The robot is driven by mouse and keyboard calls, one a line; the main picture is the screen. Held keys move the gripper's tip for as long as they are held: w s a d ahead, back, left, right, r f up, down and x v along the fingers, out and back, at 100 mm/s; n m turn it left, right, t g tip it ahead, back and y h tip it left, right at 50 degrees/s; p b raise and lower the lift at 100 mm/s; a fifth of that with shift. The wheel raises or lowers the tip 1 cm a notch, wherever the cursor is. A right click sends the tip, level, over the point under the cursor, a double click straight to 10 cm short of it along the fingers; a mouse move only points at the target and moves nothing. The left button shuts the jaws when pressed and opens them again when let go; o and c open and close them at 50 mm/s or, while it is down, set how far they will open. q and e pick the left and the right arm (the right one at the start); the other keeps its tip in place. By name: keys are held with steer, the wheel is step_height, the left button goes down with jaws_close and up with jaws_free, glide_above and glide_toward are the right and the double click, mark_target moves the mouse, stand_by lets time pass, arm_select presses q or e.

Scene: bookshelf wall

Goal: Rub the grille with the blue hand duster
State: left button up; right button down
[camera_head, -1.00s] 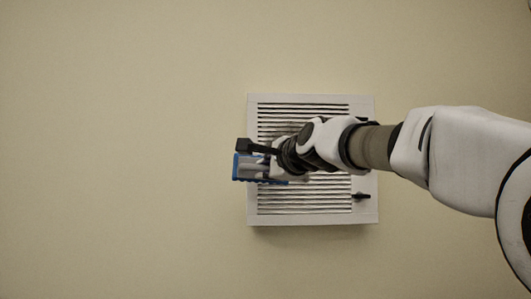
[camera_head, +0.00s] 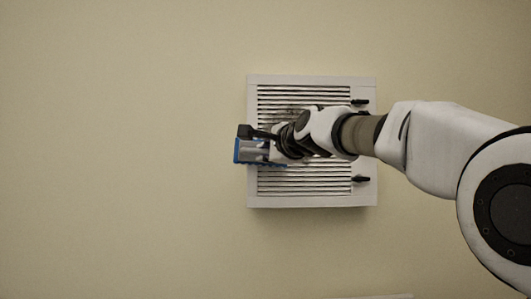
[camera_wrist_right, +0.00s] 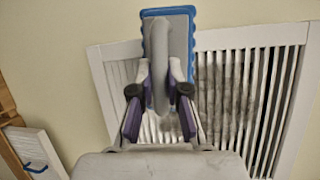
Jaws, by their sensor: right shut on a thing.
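The white slatted grille (camera_head: 305,183) is fixed to the plain wall, with dark latches on its right side in the head view. It also shows in the right wrist view (camera_wrist_right: 303,105), where dark grime smudges several slats. My right gripper (camera_head: 262,147) is shut on the handle of the blue hand duster (camera_head: 238,150), which lies over the grille's left edge. In the right wrist view my right gripper (camera_wrist_right: 160,95) grips the grey handle of the blue-rimmed duster (camera_wrist_right: 179,12). Whether the duster touches the slats I cannot tell. My left gripper is not in view.
The beige wall (camera_head: 120,150) is bare around the grille. In the right wrist view, a white object with a blue handle-like piece (camera_wrist_right: 38,155) and a brown wooden edge (camera_wrist_right: 12,150) show at the lower left.

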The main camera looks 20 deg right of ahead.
steer(key=shift+w+d, duration=0.2)
steer(key=shift+w, duration=0.5)
steer(key=shift+d, duration=0.1)
